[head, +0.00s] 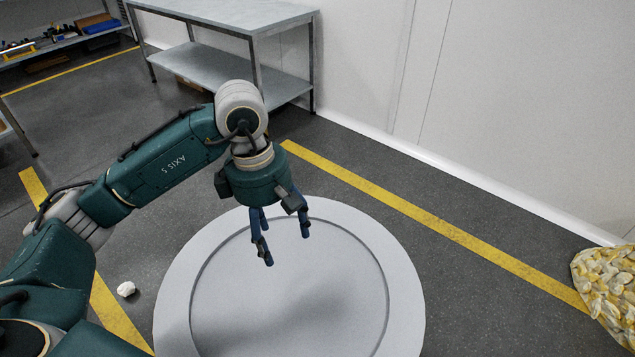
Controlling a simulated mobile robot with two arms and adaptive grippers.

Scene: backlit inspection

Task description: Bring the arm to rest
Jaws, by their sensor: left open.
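My left arm comes in from the left, green and grey, bent at the elbow with its wrist pointing down. My left gripper (286,246) has dark blue fingers spread apart, with nothing between them. It hangs over the pale round platform (405,305), and I cannot tell how high above it. My right gripper is not in view.
A grey metal table (225,12) with a lower shelf stands by the white wall (520,100). Yellow floor lines (430,225) cross the dark floor. A small white lump (126,289) lies left of the platform. A yellow-and-white heap (606,283) sits at the right edge.

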